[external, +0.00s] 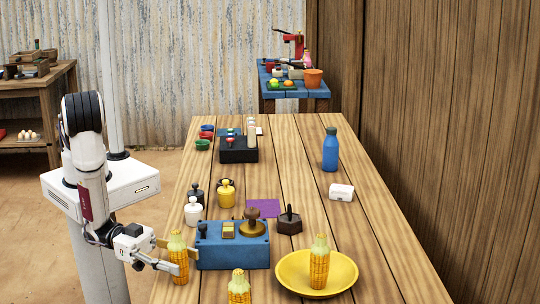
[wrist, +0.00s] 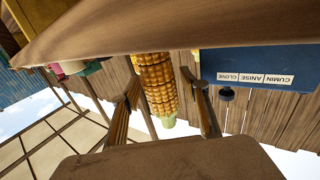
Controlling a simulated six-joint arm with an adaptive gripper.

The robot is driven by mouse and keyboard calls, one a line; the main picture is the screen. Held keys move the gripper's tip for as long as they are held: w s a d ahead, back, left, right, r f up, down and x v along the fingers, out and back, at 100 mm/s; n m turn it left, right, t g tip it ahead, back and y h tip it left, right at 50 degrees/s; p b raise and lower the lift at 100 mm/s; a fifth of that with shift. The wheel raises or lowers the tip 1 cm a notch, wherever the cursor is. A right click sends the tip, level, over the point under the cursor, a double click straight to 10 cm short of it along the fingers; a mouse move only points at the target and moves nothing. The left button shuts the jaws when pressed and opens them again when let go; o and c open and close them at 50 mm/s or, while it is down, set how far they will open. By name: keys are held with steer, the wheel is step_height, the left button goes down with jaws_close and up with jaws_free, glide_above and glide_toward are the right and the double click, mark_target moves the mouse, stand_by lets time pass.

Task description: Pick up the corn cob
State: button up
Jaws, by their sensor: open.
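A yellow corn cob (external: 178,268) with a pale green top stands upright at the table's near left, beside the blue box. My gripper (external: 171,256) is open at that cob, with one finger on each side. In the wrist view the same cob (wrist: 158,84) appears upside down between the two spread fingers of my gripper (wrist: 162,92), with a gap visible on each side. A second cob (external: 239,290) stands at the near edge, partly cut off by the frame. A third cob (external: 319,268) stands on the yellow plate (external: 345,280).
A blue bottle (external: 330,150) stands farther back. The table's right side is mostly clear.

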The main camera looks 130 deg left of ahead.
mark_target(175, 231)
steer(key=c, duration=1.2)
steer(key=shift+c, duration=0.2)
steer(key=shift+r, duration=0.15)
steer(key=shift+r, duration=4.85)
